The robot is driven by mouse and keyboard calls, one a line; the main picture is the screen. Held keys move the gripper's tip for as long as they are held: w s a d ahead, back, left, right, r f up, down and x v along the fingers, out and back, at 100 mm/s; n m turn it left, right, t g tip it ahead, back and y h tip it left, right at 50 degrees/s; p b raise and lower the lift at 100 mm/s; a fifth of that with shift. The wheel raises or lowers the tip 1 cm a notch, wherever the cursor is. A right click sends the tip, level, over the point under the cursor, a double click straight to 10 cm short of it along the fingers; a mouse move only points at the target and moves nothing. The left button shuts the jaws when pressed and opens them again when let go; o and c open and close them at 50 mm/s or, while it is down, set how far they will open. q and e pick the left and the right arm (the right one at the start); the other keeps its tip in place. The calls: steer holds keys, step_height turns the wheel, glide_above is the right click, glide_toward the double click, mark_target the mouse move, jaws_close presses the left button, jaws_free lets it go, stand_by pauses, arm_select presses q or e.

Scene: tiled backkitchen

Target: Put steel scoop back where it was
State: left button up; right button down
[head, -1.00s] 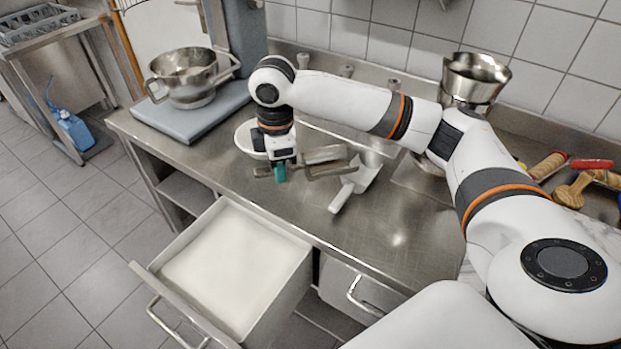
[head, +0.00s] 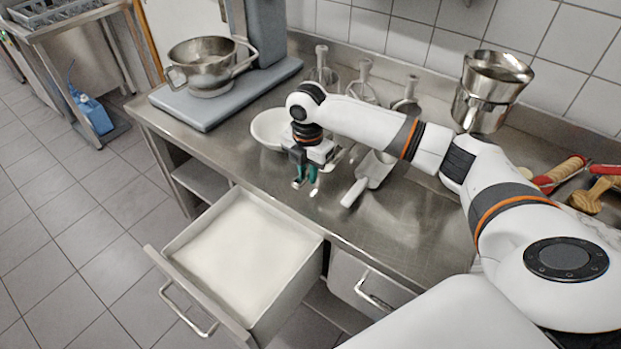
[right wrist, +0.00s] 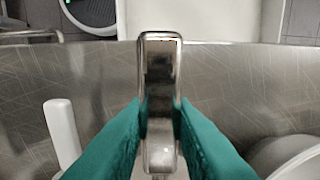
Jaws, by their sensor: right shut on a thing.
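My right gripper (head: 307,180) is low over the front part of the steel counter, behind the open drawer. Its green fingers are shut on the steel scoop, whose shiny handle (right wrist: 160,85) stands between them in the right wrist view. In the head view the gripper and wrist hide most of the scoop. I cannot tell whether it touches the counter. My left gripper is not in view.
The open drawer (head: 172,244) holds a white filling. A white scoop (head: 368,176) lies right of the gripper, and a white bowl (head: 262,128) stands behind it to the left. A scale with a steel bowl (head: 203,62) is at back left. Steel pots (head: 490,88) stand at back right.

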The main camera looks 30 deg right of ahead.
steer(key=shift+f+p, duration=0.3)
steer(key=shift+f, duration=1.7)
steer(key=shift+f, duration=0.1)
steer(key=c, duration=1.3)
jaws_free()
steer(key=shift+o, duration=0.2)
step_height(320, 180, up, 12)
steer(key=shift+r+b, duration=0.15)
steer(key=shift+b, duration=1)
